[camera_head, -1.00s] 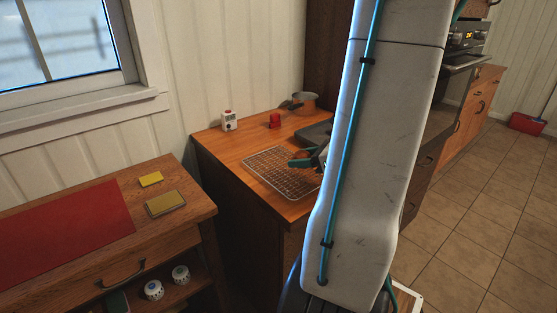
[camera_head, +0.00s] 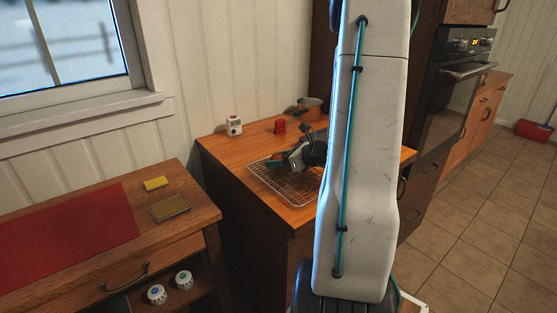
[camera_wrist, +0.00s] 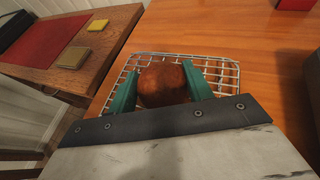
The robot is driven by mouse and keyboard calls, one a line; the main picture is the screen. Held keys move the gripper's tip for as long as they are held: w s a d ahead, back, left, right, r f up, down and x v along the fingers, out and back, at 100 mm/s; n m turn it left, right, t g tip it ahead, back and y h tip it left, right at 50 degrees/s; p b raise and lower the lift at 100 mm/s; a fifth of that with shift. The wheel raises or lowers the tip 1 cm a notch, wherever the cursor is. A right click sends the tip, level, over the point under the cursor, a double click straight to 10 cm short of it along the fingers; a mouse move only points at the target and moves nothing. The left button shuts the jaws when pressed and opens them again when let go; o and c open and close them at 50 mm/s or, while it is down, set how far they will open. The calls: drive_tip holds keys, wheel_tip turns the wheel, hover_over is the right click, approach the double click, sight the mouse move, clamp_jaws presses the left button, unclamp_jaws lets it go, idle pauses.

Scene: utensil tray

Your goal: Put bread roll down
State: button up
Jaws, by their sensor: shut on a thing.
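The bread roll (camera_wrist: 163,82) is round and brown, and in the wrist view it sits between the two green fingers of my gripper (camera_wrist: 160,88). My gripper is shut on it, above or on the wire rack (camera_wrist: 222,72); I cannot tell whether the roll touches the wires. In the head view my gripper (camera_head: 279,163) is over the wire rack (camera_head: 283,187) on the wooden counter, and the roll is hidden there.
A white timer-like box (camera_head: 234,126), a red object (camera_head: 280,127) and a pan (camera_head: 308,104) stand behind the rack. A lower cabinet at left holds a red mat (camera_head: 70,230), a yellow sponge (camera_head: 156,184) and a tan flat block (camera_head: 170,207).

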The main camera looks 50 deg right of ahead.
drive_tip(key=shift+f, duration=0.15)
drive_tip(key=o, duration=0.9)
drive_tip(key=shift+o, duration=0.2)
